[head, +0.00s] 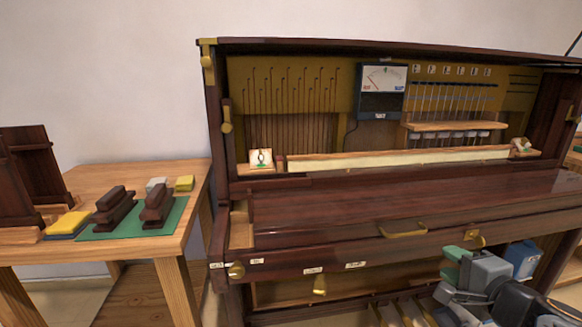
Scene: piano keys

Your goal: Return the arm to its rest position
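My arm shows at the lower right of the head view, in front of the dark wooden piano (360,208). My gripper (455,262) is at its upper left end, grey with a green part, and points toward the piano's lower front. It overlaps the piano in the picture, and I cannot tell whether it touches it. Its fingers are too small and turned away to show whether they are apart, and nothing is clearly seen between them. The rest of the arm is cut off by the picture's bottom edge.
A wooden side table (105,247) on the left bears dark blocks on a green mat (170,222) and yellow pieces. The piano's brass handle (403,230) is left of my gripper. A blue box (524,260) stands right of it. A gauge (383,78) hangs inside the open piano.

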